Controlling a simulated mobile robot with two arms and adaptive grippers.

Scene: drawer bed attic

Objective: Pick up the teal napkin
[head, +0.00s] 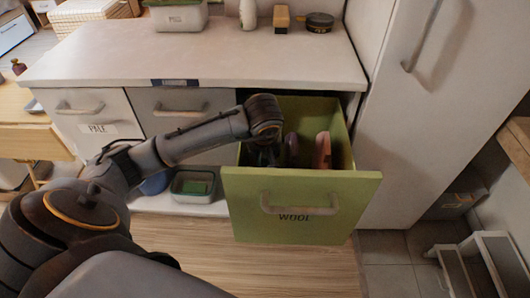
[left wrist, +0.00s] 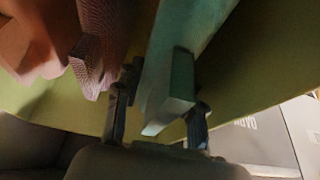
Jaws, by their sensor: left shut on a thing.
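The teal napkin (left wrist: 178,85) shows in the left wrist view as a folded cloth standing up between the fingers of my left gripper (left wrist: 158,115). The gripper is shut on it. In the head view my left arm reaches into the open green drawer (head: 300,217) labelled WOOL, and the left gripper (head: 264,152) is inside at the drawer's left side. The napkin cannot be made out there, hidden by the arm and drawer front. My right gripper is in neither view.
A purple folded cloth (head: 291,148) and a salmon-pink one (head: 322,150) stand in the drawer beside my gripper. The white counter (head: 200,60) overhangs the drawer's back. A tall white cabinet (head: 420,110) stands close on the right. A container with a green item (head: 194,187) sits low at left.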

